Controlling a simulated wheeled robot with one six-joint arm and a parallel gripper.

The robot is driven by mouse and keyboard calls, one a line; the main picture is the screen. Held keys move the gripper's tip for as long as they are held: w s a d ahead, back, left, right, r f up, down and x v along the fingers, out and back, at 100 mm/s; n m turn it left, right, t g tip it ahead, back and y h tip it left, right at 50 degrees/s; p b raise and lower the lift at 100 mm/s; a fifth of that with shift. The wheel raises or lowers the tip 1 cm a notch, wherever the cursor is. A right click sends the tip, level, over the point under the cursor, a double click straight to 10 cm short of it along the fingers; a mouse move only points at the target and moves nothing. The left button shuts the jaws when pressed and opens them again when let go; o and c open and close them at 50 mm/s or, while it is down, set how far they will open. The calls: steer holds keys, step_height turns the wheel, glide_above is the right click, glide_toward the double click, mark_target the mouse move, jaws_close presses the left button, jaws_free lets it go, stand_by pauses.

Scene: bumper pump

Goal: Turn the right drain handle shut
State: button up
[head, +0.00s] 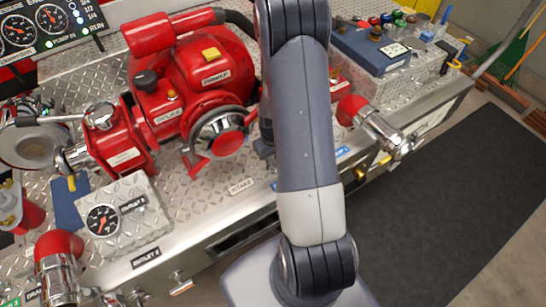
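I cannot make out the right drain handle for certain. A small brass fitting (358,174) shows on the front panel just right of my arm, with a yellow part (383,160) beside it. A silver T-shaped handle (181,284) sticks out of the front panel at the lower left, under the OUTLET 2 label. My arm runs up the middle of the head view and leaves at the top edge. My gripper is not in view. My arm hides part of the front panel.
A red pump (190,85) stands on the diamond-plate deck (225,205). Red-capped silver outlets stick out at right (375,125) and lower left (58,265). A blue toolbox (370,45) sits at the back right. The dark floor mat (460,200) at right is clear.

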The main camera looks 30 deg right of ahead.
jaws_close()
steer(key=m+b, duration=0.3)
steer(key=shift+f+m, duration=0.15)
steer(key=shift+m, duration=0.25)
steer(key=m+b, duration=0.2)
steer(key=m, duration=0.2)
steer(key=shift+m, duration=0.3)
steer(key=m+b, duration=0.2)
steer(key=m, duration=0.3)
steer(key=shift+b, duration=0.3)
steer(key=shift+m+b, duration=0.55)
steer(key=shift+m, duration=1.75)
